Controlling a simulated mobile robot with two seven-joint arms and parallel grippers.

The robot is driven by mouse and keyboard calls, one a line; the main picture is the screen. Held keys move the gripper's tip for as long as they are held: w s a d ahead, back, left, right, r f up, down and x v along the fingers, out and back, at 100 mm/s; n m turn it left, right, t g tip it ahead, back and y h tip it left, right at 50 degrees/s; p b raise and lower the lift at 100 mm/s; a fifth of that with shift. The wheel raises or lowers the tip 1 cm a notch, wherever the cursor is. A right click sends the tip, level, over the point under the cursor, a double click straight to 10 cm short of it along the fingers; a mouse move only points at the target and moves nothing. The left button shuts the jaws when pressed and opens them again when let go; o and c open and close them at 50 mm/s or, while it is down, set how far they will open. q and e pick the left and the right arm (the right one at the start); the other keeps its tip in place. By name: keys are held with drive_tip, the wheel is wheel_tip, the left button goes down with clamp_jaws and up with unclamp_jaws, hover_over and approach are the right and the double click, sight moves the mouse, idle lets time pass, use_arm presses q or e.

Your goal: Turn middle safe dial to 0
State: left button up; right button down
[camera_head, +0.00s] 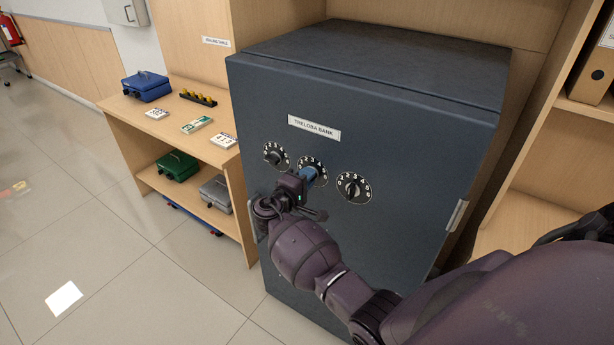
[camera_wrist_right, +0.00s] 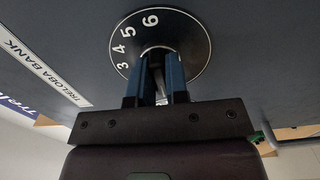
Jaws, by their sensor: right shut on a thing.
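The dark safe (camera_head: 400,150) carries three round black dials with white numbers in a row below a "TRELOBA BANK" label. The middle dial (camera_head: 318,164) is partly hidden by my right gripper (camera_head: 308,174), whose blue fingers are shut on its knob. In the right wrist view the dial (camera_wrist_right: 187,28) shows 3, 4, 5 and 6 along its visible rim, and the fingers (camera_wrist_right: 160,72) sit on either side of the knob. The left dial (camera_head: 276,156) and right dial (camera_head: 354,188) are untouched. My left gripper is not in view.
A wooden table (camera_head: 180,130) left of the safe holds a blue cash box (camera_head: 146,86), several yellow-topped pieces in a black holder (camera_head: 198,97) and small stacks. A green box (camera_head: 178,165) and a grey box (camera_head: 216,192) sit on its lower shelf. A wooden shelf (camera_head: 540,190) stands at right.

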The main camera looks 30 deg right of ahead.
idle(0.4)
drive_tip(key=c, duration=1.1)
unclamp_jaws()
drive_tip(key=b+v, duration=0.1)
drive_tip(key=v, duration=1)
drive_tip(key=shift+f, duration=0.1)
